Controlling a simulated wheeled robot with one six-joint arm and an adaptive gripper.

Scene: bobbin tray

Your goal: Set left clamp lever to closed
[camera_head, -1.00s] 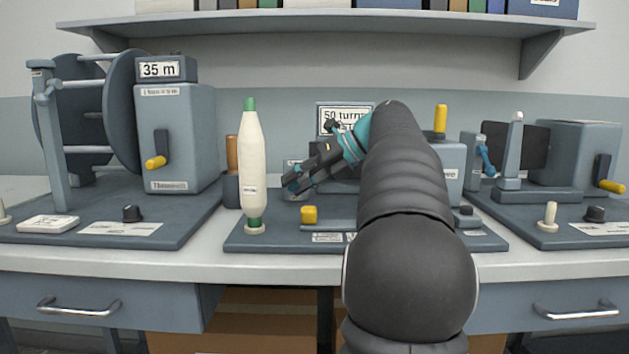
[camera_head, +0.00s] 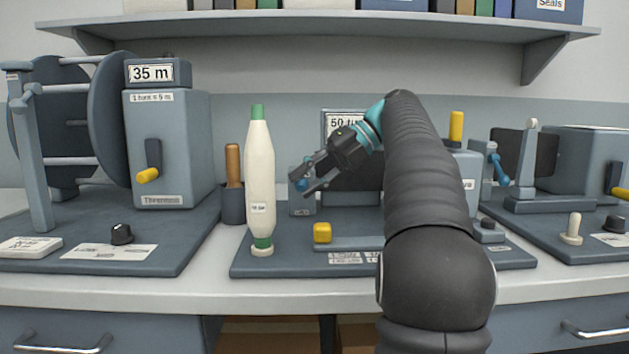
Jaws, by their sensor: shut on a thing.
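The left clamp lever (camera_head: 301,186) shows as a small blue piece on a grey block (camera_head: 302,206), just right of the white bobbin cone. My gripper (camera_head: 305,182) reaches in from the right and is shut on this lever. Its dark fingers cover much of the lever, so its exact angle is hard to tell. A similar blue lever (camera_head: 497,170) stands on another block at the right, apart from my gripper.
The tall white cone (camera_head: 260,180) stands close left of my gripper. A yellow knob (camera_head: 322,232) is below it. The 35 m counter machine (camera_head: 168,130) is at left, and a shelf (camera_head: 320,27) runs above. My arm hides the middle of the bench.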

